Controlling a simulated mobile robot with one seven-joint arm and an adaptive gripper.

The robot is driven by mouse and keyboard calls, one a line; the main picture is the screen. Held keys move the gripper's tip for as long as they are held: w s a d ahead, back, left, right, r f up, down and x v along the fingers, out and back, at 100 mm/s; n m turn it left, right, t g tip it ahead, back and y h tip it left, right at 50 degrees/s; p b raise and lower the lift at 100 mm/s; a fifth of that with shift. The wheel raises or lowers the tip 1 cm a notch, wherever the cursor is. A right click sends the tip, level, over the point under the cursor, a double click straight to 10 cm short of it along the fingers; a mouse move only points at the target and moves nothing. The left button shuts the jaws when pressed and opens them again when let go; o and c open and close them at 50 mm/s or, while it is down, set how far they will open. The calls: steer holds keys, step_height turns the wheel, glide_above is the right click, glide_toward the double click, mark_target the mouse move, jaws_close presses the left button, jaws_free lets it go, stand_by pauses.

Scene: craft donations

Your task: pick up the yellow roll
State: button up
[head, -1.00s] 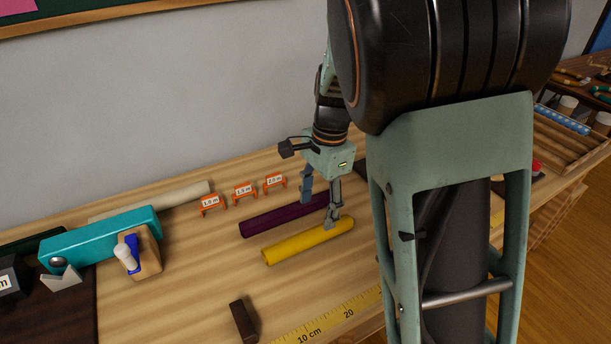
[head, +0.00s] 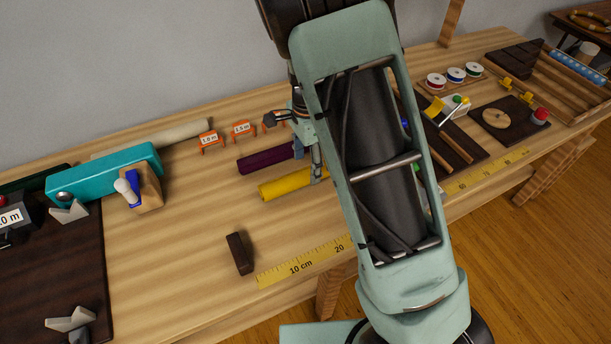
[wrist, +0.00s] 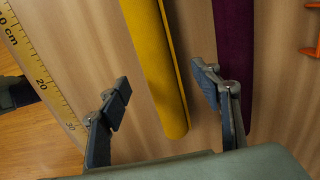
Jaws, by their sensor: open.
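The yellow roll (head: 286,185) lies on the wooden bench, beside a parallel dark purple roll (head: 265,158). In the wrist view the yellow roll (wrist: 158,62) runs up between the two fingers of my open gripper (wrist: 163,96). The left finger is well clear of the roll and the right finger is close to its right side, between it and the purple roll (wrist: 235,60). In the head view my gripper (head: 308,165) is at the right end of the rolls, partly hidden by my arm. I cannot tell its exact height above the bench.
Orange labelled stands (head: 242,129) are behind the rolls. A teal box (head: 100,172) and a wooden block with a blue part (head: 143,190) stand left. A dark brown block (head: 239,253) and a yellow ruler (head: 305,262) lie in front. Bare bench lies left of the rolls.

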mark_target(305, 170)
steer(key=f, duration=0.4)
steer(key=shift+s+a, duration=0.15)
steer(key=shift+a, duration=0.05)
steer(key=shift+r, duration=0.1)
steer(key=c, duration=1.4)
steer(key=shift+o, duration=0.2)
